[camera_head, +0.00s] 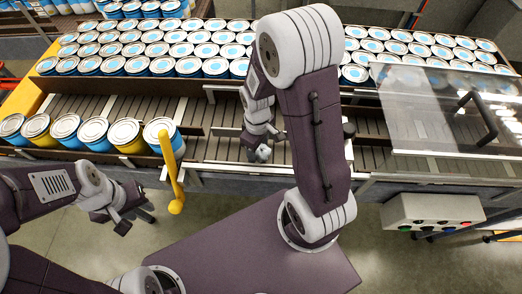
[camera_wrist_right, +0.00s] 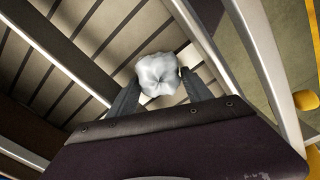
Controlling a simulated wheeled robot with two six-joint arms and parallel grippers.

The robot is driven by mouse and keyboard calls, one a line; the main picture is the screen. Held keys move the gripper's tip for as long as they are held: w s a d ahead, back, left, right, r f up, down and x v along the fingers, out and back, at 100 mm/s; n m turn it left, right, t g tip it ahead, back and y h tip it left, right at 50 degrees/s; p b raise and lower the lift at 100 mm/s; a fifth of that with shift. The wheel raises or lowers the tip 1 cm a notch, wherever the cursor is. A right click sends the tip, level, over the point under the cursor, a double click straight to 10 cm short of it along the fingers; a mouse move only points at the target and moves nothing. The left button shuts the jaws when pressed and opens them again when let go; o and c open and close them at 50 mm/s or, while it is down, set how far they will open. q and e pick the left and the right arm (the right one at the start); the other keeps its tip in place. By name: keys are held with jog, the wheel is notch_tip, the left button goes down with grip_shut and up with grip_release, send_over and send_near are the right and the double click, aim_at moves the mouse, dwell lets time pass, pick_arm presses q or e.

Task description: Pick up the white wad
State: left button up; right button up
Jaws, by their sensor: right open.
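The white wad (camera_wrist_right: 158,75) is a small crumpled ball. In the right wrist view it sits between the tips of my right gripper (camera_wrist_right: 159,82), over the slatted roller bed. The jaws are open, with one finger on each side of the wad; whether either finger touches it I cannot tell. In the head view the wad (camera_head: 263,154) shows small and pale at the tip of my right gripper (camera_head: 256,152), down at the conveyor's near lane. My left gripper (camera_head: 135,219) hangs empty in front of the conveyor at the left, its fingers apart.
Rows of lidded cans (camera_head: 150,50) fill the far lane. Several blue and yellow cans (camera_head: 95,132) stand in the near lane at left. A yellow lever (camera_head: 172,180) rises at the front edge. A clear cover (camera_head: 430,110) and a button box (camera_head: 433,211) are at right.

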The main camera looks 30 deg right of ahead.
jog(key=shift+s, duration=0.1)
jog(key=shift+s+r, duration=0.1)
jog(key=shift+s, duration=0.05)
jog(key=c, duration=1)
jog(key=shift+w+r, duration=0.15)
jog(key=shift+w, duration=0.05)
notch_tip(320, 180, up, 10)
jog(key=shift+s+f, duration=0.15)
jog(key=shift+f, duration=0.1)
jog(key=shift+r, duration=0.1)
